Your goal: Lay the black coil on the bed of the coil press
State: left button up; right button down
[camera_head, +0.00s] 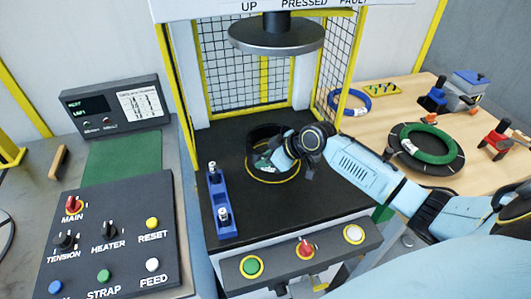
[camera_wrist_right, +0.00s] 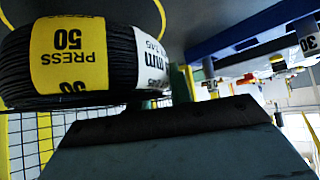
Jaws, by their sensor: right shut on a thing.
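The black coil (camera_head: 262,133) is over the dark bed (camera_head: 310,198) of the coil press, within the yellow ring marked on it. It looks roughly flat; I cannot tell whether it touches the bed. In the right wrist view the coil (camera_wrist_right: 110,57) shows a yellow and white label reading "PRESS 50". My right gripper (camera_head: 277,160) reaches in from the right and is shut on the coil's near right side. The gripper hides part of the coil. The round press plate (camera_head: 276,36) hangs above, well clear. My left gripper is not in view.
A blue block with pegs (camera_head: 221,200) stands on the bed's left edge. Yellow-framed mesh (camera_head: 245,75) encloses the back and sides. Green and black coils (camera_head: 427,143) and a blue coil (camera_head: 352,100) lie on the wooden table at right.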

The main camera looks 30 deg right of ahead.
jog(key=shift+w+f, duration=0.15)
jog(key=shift+f, duration=1.55)
jog(key=c, duration=1.7)
grip_release()
jog(key=shift+s+f, duration=0.2)
jog(key=o, duration=0.4)
jog(key=shift+o, duration=0.2)
jog(key=v, duration=1.2)
jog(key=shift+p, duration=0.35)
